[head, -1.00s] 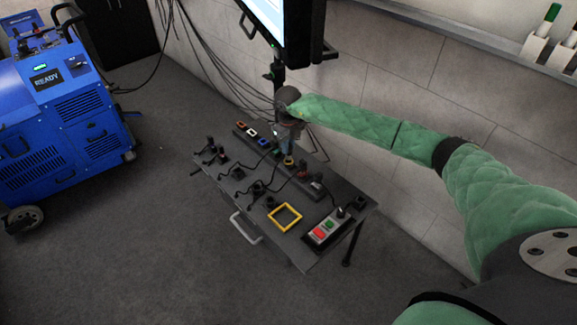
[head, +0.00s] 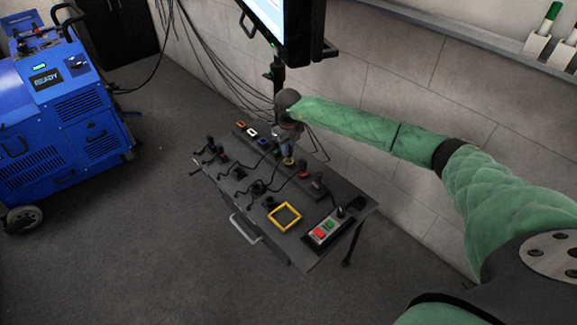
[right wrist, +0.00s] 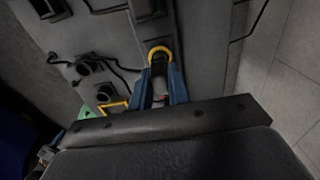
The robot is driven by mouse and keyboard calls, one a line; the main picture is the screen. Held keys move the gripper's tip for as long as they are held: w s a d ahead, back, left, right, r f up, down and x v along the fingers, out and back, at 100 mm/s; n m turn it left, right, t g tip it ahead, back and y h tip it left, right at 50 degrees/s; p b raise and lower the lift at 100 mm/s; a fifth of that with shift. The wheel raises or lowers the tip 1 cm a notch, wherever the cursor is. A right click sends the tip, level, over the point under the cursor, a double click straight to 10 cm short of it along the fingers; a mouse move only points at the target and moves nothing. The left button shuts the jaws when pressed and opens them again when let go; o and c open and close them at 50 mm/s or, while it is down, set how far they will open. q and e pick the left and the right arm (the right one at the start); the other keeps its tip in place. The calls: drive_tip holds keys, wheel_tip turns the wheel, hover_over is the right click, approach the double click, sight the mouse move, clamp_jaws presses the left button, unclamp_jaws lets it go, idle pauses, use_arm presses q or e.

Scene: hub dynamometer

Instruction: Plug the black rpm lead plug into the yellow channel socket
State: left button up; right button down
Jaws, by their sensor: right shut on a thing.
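The yellow channel socket (head: 288,161) is a yellow ring on the dark socket strip (head: 317,186) along the table's back edge. It shows at the top centre of the right wrist view (right wrist: 160,49). My right gripper (head: 291,152) stands at this socket, pointing down. Its blue fingers (right wrist: 161,82) are shut on a dark piece, the black rpm lead plug (right wrist: 160,74), mostly hidden between them. The plug lines up with the yellow ring; I cannot tell how deep it sits. My left gripper is not in view.
Orange, white and blue sockets (head: 264,141) lie left along the strip, and a red plug (head: 303,174) to the right. Several dark plugs with leads, a yellow square frame (head: 285,205) and a button box (head: 327,230) are on the table (head: 362,212). A monitor (head: 285,30) hangs behind.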

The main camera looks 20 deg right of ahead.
drive_tip(key=shift+f+b, duration=0.45)
drive_tip(key=shift+f, duration=0.4)
drive_tip(key=c, duration=1.3)
unclamp_jaws()
drive_tip(key=shift+o, duration=0.2)
drive_tip(key=shift+r, duration=3.9)
